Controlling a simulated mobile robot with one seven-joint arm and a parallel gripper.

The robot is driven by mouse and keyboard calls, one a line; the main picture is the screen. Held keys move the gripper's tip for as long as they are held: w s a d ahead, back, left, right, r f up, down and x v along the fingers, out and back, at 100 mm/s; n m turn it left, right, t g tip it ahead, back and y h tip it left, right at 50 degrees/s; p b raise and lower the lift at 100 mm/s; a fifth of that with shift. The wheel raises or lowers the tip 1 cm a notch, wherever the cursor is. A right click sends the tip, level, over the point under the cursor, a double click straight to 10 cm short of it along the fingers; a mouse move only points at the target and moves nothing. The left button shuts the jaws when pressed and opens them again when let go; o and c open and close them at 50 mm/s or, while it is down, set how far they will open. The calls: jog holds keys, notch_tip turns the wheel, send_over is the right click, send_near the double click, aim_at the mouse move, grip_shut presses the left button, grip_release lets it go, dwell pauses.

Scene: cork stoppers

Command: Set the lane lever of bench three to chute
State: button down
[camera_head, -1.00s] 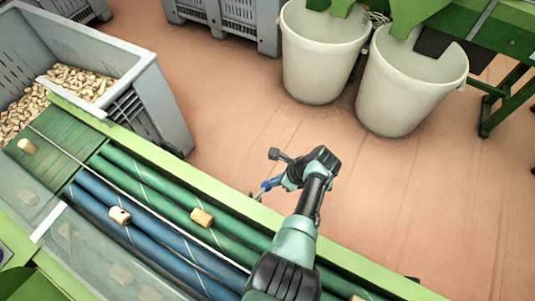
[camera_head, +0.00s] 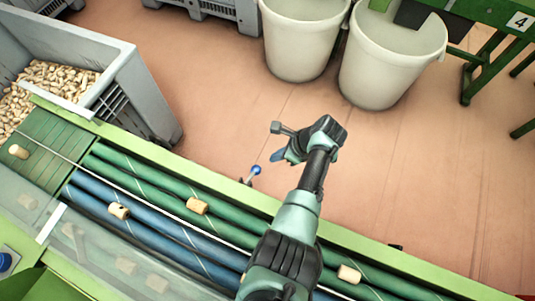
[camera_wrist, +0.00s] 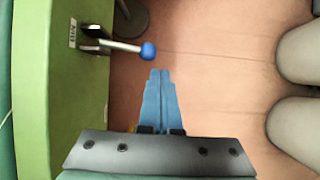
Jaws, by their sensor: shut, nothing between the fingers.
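The lane lever (camera_head: 252,175) sticks out from the far side of the green bench (camera_head: 150,152), with a blue ball knob (camera_head: 256,170) at its end. In the wrist view the lever's metal rod (camera_wrist: 118,45) comes out of a dark slot beside a small label plate (camera_wrist: 72,33), too small to read. The rod points away from the bench and tilts slightly. My gripper (camera_wrist: 160,72) is shut and empty. Its blue fingers end just below and right of the knob (camera_wrist: 148,51) in the wrist view, apart from it in the picture. No bench number three is visible.
Cork stoppers (camera_head: 196,206) lie on the green and blue rollers. A grey crate of corks (camera_head: 125,75) stands at the left. Two white bins (camera_head: 392,60) and a bench marked 4 (camera_head: 519,22) stand beyond open floor.

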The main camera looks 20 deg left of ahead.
jog(key=w+v, duration=0.1)
jog(key=v, duration=0.5)
jog(key=shift+d+r, duration=0.25)
jog(key=shift+w, duration=0.15)
jog(key=w+d+r+n+t+h, duration=0.1)
jog(key=w+d+r+n+t, duration=0.2)
jog(key=w+r, duration=0.5)
jog(key=w+d+r+n+t+h, duration=0.1)
jog(key=w+r+n+t, duration=0.2)
jog(key=w+r+t, duration=0.5)
notch_tip(320, 180, up, 21)
jog(key=d+n+t+h, duration=0.2)
jog(key=d+n+t, duration=0.1)
jog(key=n+t, duration=0.1)
jog(key=s+r+n+t, duration=0.3)
jog(key=s+r+t, duration=0.1)
jog(key=r, duration=0.8)
jog(key=s+r+n+t+h, duration=0.1)
jog(key=s+r+n+t, duration=0.4)
jog(key=s+r, duration=1.5)
notch_tip(320, 180, up, 2)
jog(key=d+t, duration=0.1)
jog(key=t, duration=0.2)
jog(key=shift+s+h, duration=0.3)
jog(key=shift+s, duration=0.05)
